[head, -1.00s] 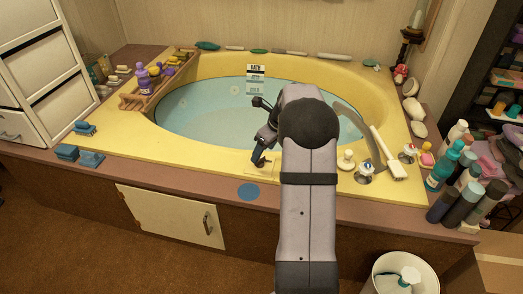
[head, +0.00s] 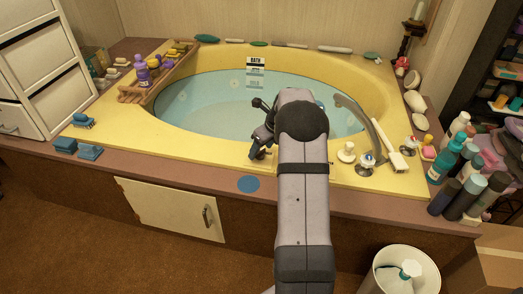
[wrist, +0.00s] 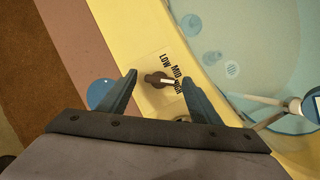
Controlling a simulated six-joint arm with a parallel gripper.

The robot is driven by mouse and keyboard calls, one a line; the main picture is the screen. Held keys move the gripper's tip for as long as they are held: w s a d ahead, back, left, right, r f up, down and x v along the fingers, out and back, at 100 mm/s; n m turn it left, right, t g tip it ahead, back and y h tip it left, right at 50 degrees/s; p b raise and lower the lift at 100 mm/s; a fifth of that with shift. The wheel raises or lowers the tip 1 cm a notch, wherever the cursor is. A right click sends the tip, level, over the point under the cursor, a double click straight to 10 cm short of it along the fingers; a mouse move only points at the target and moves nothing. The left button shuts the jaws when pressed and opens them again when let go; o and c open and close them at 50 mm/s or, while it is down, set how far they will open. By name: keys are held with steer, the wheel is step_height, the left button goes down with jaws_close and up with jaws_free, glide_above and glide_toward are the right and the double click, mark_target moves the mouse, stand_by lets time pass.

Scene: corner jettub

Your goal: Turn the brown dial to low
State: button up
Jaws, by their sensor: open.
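The brown dial (wrist: 154,78) sits on a pale plate on the yellow tub rim in the wrist view. Its white pointer points right, toward the gap between the printed words MID and HIGH. The word LOW (wrist: 165,60) is printed above them. My gripper (wrist: 158,73) is open, with one blue-grey finger on each side of the dial. I cannot tell whether either finger touches it. In the head view my gripper (head: 258,152) is low over the front rim, and my arm and gripper hide the dial.
A flat blue disc (head: 248,184) lies on the brown ledge in front. Several bottles (head: 455,178) crowd the right corner. Water fills the tub behind my gripper.

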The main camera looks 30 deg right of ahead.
steer(key=shift+w+f, duration=0.1)
steer(key=shift+f, duration=0.15)
steer(key=c, duration=1)
steer(key=shift+c, duration=0.2)
